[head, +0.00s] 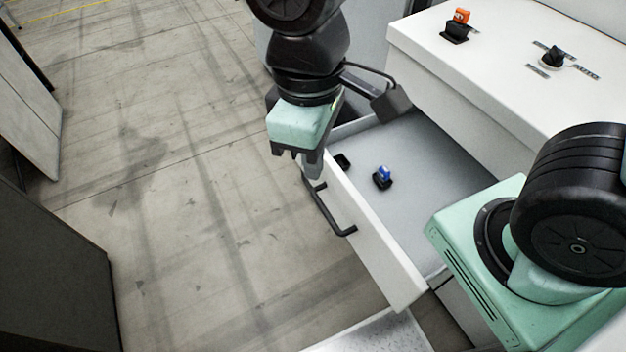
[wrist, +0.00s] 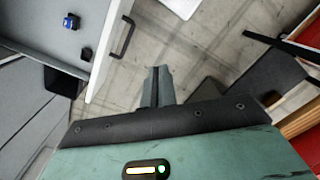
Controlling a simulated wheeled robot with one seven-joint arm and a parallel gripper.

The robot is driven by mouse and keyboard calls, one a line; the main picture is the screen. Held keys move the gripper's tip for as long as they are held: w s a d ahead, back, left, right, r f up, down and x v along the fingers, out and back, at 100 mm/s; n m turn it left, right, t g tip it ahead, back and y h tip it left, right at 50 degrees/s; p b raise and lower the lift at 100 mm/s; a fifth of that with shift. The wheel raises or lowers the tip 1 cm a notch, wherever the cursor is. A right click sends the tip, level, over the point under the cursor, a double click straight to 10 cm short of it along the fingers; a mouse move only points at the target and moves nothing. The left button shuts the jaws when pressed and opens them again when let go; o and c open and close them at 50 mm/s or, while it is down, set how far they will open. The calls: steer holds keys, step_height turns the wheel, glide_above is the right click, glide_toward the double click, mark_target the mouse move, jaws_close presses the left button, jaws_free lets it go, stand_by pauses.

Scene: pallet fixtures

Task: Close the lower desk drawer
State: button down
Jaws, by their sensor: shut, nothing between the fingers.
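The desk drawer (head: 385,252) is pulled out, its white front panel standing away from the white desk body. A black bar handle (head: 329,212) is on the front. Inside, on the grey floor, is a small blue-and-black part (head: 383,177). My gripper (head: 313,168) is shut and empty at the far end of the drawer front, near the handle; I cannot tell whether it touches the panel. In the wrist view the shut fingers (wrist: 157,88) point over the floor. The drawer front (wrist: 104,48) and handle (wrist: 123,37) lie to their upper left.
The white desk top (head: 500,60) carries an orange-and-black part (head: 457,26) and a black part (head: 551,57). The grey concrete floor (head: 170,190) left of the drawer is clear. Dark and grey cabinets (head: 50,270) stand at the left edge.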

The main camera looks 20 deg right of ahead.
steer(key=w+a+f+n+h+b, duration=0.1)
steer(key=w+f+n+h+b, duration=0.2)
steer(key=w+f, duration=0.55)
steer(key=w+a+f+n+t+h+b, duration=0.1)
steer(key=w+a+f+n+h+b, duration=0.2)
steer(key=w+f, duration=0.55)
steer(key=w+f+n+h+b, duration=0.3)
steer(key=w+f+b, duration=0.1)
steer(key=w+f, duration=0.5)
steer(key=d+r+p+x, duration=0.1)
steer(key=p+x, duration=0.1)
steer(key=x, duration=1.1)
steer(key=shift+s+d+p, duration=0.25)
steer(key=shift+d+p, duration=0.1)
steer(key=shift+d, duration=0.15)
